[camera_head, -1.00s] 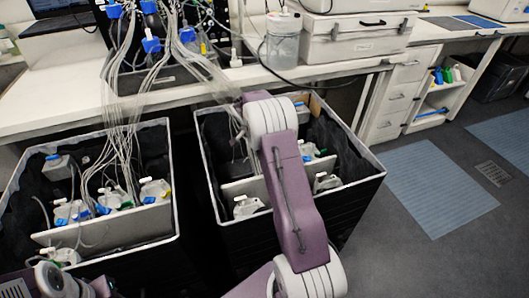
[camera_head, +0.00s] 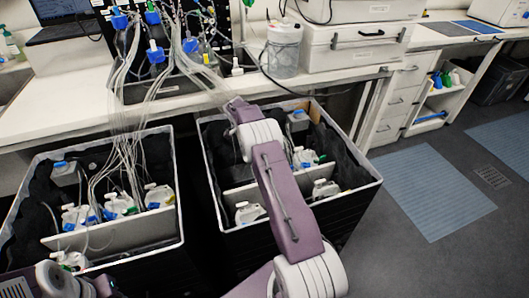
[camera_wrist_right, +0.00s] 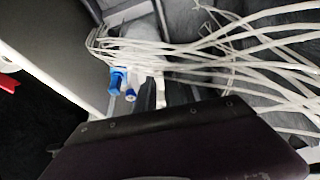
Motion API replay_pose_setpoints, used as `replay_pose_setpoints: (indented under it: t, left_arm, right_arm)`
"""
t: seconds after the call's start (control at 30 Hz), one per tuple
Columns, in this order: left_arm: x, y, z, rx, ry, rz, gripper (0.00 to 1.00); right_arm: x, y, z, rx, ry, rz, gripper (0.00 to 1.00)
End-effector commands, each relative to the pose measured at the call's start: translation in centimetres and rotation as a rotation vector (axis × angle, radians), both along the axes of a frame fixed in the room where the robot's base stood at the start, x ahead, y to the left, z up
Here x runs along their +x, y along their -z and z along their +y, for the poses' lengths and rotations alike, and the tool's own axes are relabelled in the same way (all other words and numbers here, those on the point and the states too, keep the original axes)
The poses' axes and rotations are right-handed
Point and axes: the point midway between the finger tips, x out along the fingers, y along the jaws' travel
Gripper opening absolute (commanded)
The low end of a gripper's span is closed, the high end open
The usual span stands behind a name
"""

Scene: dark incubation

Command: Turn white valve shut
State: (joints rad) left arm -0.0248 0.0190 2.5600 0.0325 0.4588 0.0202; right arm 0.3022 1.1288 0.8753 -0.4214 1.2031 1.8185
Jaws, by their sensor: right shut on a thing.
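A small white-topped piece (camera_head: 237,66) stands at the bench's front edge, close to several blue fittings (camera_head: 156,52); I cannot tell whether it is the white valve. My right gripper (camera_head: 232,103) is at the far end of the purple arm, beside the bundle of pale tubes (camera_head: 190,75). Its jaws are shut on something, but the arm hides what. The right wrist view shows the tubes (camera_wrist_right: 240,48), a blue fitting (camera_wrist_right: 118,80) and a pale piece behind it. My left arm shows at the lower left, and its gripper's jaws (camera_head: 105,288) are unclear.
Two black open bins (camera_head: 180,220) (camera_head: 372,185) below the bench hold white bottles (camera_head: 158,196) and dividers. Tubes run from the bench into the left bin. A clear jar (camera_head: 284,50) and white cases (camera_head: 360,45) stand on the bench. Floor at right is clear.

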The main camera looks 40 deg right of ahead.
Motion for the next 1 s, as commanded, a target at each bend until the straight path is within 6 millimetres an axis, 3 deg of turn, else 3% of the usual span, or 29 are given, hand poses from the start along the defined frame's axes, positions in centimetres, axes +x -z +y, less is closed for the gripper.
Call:
replay_pose_setpoints:
  t: [0.5, 0.53, 0.6, 1.0]
  left_arm:
    - [-0.01, -0.16, 0.00, 0.000, 0.000, 0.000, 0.36]
    - [-0.01, -0.16, 0.00, 0.000, 0.000, 0.000, 0.36]
    - [-0.01, -0.16, 0.00, 0.000, 0.000, 0.000, 0.36]
    - [-0.01, 0.52, 0.00, 0.000, 0.000, 0.000, 0.36]
  right_arm:
    - [0.05, 0.02, 0.04, 0.001, 0.018, -0.002, 0.00]
    - [0.05, 0.02, 0.04, 0.001, 0.018, -0.002, 0.15]
    - [0.04, 0.03, 0.03, 0.001, 0.018, -0.001, 0.34]
    - [-0.02, 0.25, 0.03, 0.001, -0.022, 0.000, 0.34]
